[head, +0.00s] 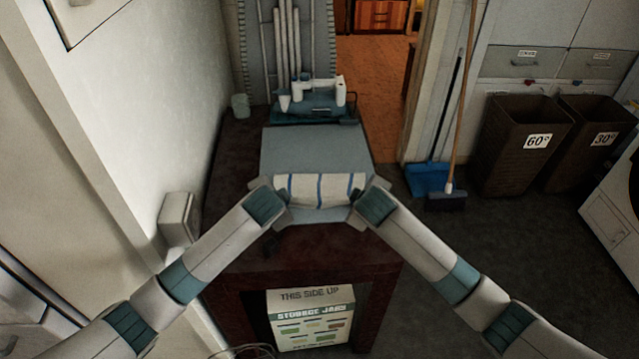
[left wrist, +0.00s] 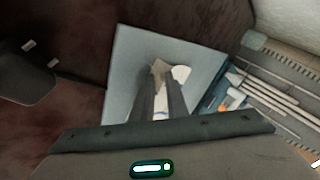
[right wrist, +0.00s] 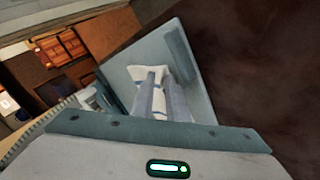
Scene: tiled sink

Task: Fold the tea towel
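The tea towel (head: 320,188) is white with blue stripes. It lies as a narrow band across the near part of a grey-blue board (head: 315,147). My left gripper (head: 285,200) is at its left end and my right gripper (head: 358,200) is at its right end. In the left wrist view the fingers (left wrist: 160,74) close on a bunched bit of cloth. In the right wrist view the fingers (right wrist: 157,76) stand close together on the cloth, with a white striped part beside them. The towel's underside and its layers are hidden.
A teal tray (head: 312,108) with white items stands behind the board on the dark red table (head: 232,150). A pale cup (head: 240,105) is at back left. A box of storage jars (head: 310,318) sits beneath. Brown baskets (head: 525,140) stand on the floor at right.

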